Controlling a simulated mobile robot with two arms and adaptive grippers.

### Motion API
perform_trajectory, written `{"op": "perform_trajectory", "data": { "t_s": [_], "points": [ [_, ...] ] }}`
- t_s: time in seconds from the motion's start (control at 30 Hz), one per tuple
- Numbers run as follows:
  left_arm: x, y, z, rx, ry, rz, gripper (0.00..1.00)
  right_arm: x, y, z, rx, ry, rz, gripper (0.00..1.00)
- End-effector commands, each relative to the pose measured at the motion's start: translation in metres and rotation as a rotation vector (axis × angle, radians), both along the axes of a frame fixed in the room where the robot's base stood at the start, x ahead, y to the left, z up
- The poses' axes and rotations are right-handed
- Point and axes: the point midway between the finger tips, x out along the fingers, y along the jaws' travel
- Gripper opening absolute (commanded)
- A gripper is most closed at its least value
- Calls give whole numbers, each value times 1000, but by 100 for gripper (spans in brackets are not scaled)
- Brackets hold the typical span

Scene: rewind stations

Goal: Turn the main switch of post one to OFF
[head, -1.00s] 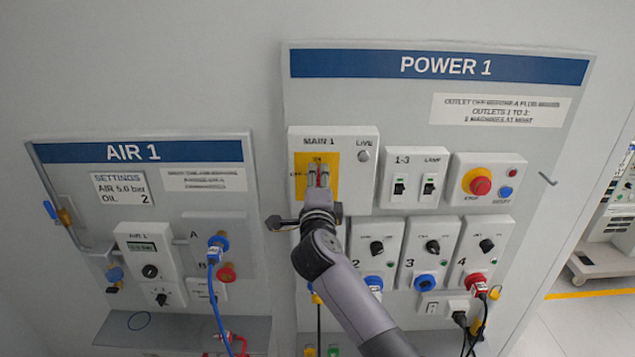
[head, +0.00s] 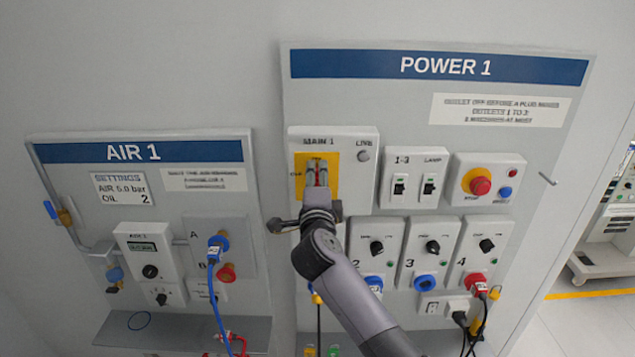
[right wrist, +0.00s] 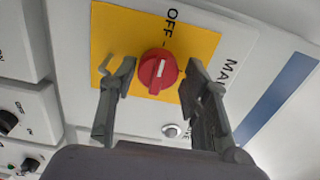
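The main switch is a red round knob (right wrist: 154,78) on a yellow plate (right wrist: 204,41) in the right wrist view. The white mark on the knob lines up with the dash beside the printed OFF. In the head view the knob is mostly hidden by my right gripper (head: 317,172), and its yellow plate (head: 301,162) shows under MAIN 1. My right gripper, also in the right wrist view (right wrist: 158,80), is open. Its fingertips stand on either side of the knob with gaps visible. My left gripper is not in view.
Near the switch are a grey LIVE lamp (head: 364,156), the 1-3 and LAMP switches (head: 415,186) and a red stop button (head: 480,186). Outlets and cables sit below. The AIR 1 panel (head: 80,165) is on the left.

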Motion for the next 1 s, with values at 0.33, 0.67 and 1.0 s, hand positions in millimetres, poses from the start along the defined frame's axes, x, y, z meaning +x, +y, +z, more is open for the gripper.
{"op": "perform_trajectory", "data": {
  "t_s": [0.33,0.67,1.0],
  "points": [
    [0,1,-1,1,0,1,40,-1,0,-7,1,14,0,54],
    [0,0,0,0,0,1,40,-38,1,-6,3,10,3,54],
    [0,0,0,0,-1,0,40,-78,0,-1,2,1,1,54]
  ]
}}
